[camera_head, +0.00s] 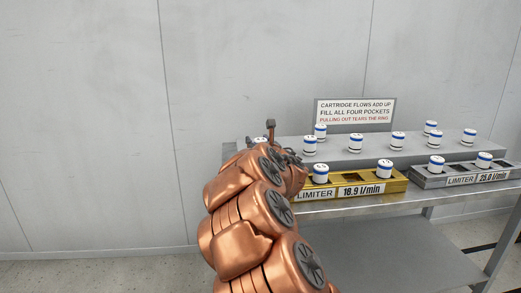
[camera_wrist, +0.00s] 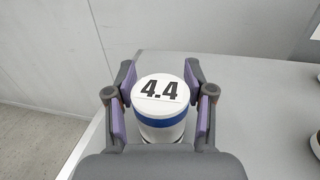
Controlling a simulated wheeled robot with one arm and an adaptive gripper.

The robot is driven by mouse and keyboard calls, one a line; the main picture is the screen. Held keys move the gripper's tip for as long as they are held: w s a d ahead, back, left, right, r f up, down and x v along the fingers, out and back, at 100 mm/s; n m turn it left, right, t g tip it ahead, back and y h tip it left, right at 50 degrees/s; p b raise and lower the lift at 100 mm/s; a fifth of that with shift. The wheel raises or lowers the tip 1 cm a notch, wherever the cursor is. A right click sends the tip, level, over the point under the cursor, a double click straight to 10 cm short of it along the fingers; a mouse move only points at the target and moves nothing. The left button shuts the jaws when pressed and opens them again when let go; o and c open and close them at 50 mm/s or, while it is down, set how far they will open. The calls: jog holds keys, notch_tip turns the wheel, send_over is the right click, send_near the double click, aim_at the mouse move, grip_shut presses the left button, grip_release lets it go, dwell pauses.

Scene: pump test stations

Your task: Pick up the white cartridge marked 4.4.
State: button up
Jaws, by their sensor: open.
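The white cartridge marked 4.4 (camera_wrist: 159,90) stands upright in the wrist view, with a blue band below its top. My gripper (camera_wrist: 160,95) is open, with one finger on each side of the cartridge. A narrow gap shows between the cartridge and the fingers. In the head view my gripper (camera_head: 283,150) is at the left end of the grey raised shelf (camera_head: 365,158). A white cartridge top (camera_head: 260,140) shows just behind it, mostly hidden by my arm.
Several other white cartridges with blue bands stand on the shelf, one of them here (camera_head: 398,141). A yellow limiter block (camera_head: 397,183) and a grey limiter block (camera_head: 425,182) hold cartridges in front. A sign (camera_head: 354,111) stands behind. Open floor lies left of the table.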

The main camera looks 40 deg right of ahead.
jog(key=shift+c, duration=0.4)
grip_shut()
